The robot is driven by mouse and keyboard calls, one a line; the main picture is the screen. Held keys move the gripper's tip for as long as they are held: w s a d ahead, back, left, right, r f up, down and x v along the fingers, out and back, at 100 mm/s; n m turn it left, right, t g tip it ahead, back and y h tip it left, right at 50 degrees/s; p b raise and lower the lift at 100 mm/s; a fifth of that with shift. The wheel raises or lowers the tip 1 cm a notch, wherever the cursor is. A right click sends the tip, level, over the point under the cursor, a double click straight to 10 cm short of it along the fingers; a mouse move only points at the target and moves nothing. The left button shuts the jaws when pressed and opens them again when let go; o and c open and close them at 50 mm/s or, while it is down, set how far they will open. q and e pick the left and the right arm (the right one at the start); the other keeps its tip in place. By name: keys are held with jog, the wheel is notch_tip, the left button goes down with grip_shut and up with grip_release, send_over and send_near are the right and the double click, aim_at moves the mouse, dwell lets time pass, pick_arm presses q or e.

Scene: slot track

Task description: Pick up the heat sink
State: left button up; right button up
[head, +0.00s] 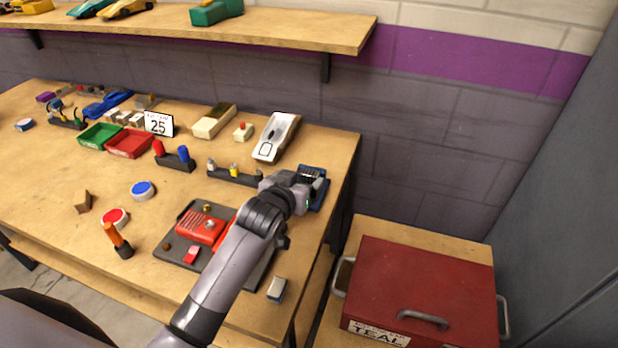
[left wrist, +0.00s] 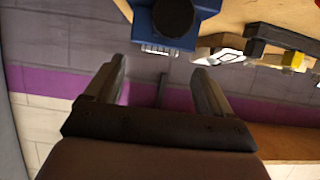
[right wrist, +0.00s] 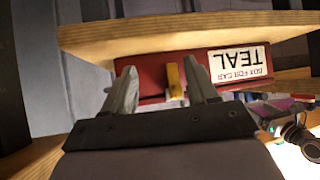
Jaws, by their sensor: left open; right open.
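I cannot single out the heat sink with certainty. A blue block (head: 318,194) with a dark ridged top stands at the right end of the bench. In the left wrist view a blue block (left wrist: 203,8) with a round black part and a pale finned edge shows above the fingers. My left gripper (head: 303,186) is at the blue block and partly hides it; its jaws (left wrist: 160,75) are open and empty. A red ridged block (head: 199,228) lies on a dark tray (head: 172,252), partly behind my left arm. My right gripper (right wrist: 160,72) is open and empty, outside the head view.
A white tray (head: 276,136) and a dark rack (head: 235,177) stand near the blue block. A small pale block (head: 277,290) lies at the bench's front right. The red TEAL box (head: 425,275) sits on a lower bench. A shelf (head: 300,28) hangs above.

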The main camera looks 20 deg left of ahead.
aim_at(308, 172)
pick_arm(q)
jog(key=shift+x, duration=2.4)
jog(key=c, duration=1.2)
